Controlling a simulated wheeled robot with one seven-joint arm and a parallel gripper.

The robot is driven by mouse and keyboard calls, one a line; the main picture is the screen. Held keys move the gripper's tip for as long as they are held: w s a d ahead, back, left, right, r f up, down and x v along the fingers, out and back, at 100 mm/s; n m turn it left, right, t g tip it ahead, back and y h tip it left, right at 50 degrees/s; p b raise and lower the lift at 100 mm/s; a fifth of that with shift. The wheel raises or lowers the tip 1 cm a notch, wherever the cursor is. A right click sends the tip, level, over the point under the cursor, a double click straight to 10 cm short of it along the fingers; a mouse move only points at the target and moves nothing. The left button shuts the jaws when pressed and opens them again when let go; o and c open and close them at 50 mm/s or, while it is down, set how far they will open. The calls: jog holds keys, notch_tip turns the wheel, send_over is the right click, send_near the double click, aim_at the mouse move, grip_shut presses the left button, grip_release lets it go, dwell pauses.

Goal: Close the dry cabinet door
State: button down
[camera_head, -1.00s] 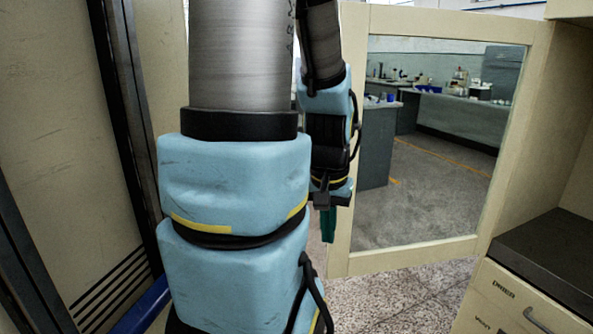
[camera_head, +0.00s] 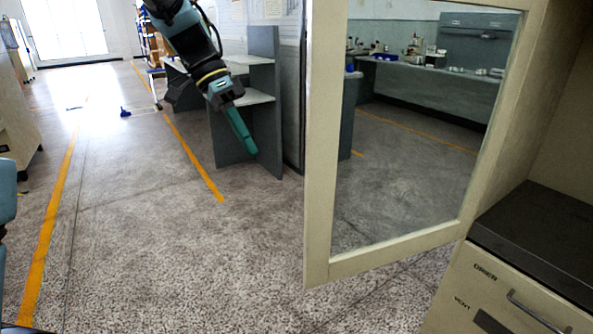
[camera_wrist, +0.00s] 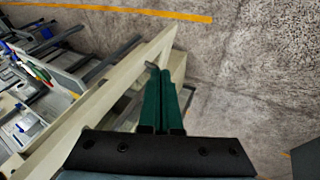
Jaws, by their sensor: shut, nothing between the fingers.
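The dry cabinet door (camera_head: 317,200), a cream frame around a clear pane, stands swung open from the cabinet at the right of the head view. In the wrist view the door's frame (camera_wrist: 105,100) runs slanting up from lower left, left of and beyond the fingers. My gripper (camera_head: 246,145) has green fingers pressed together and empty, pointing down in the air left of the door's free edge. In the wrist view my gripper (camera_wrist: 162,88) is at the centre, close beside the frame; I cannot tell whether it touches.
The cabinet's dark shelf (camera_head: 540,235) and a drawer with a handle (camera_head: 530,312) are at right. A grey desk unit (camera_head: 262,110) stands behind my gripper. The speckled floor (camera_head: 190,260) at left is open, with yellow lines.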

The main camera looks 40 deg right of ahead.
jog(key=s+d+r+m+g, duration=0.1)
jog(key=s+d+r+m, duration=0.15)
jog(key=d, duration=0.25)
jog(key=p+x, duration=0.2)
jog(key=x, duration=0.8)
jog(key=shift+s+a+m, duration=0.25)
jog(key=shift+s+m, duration=0.1)
jog(key=shift+s, duration=0.05)
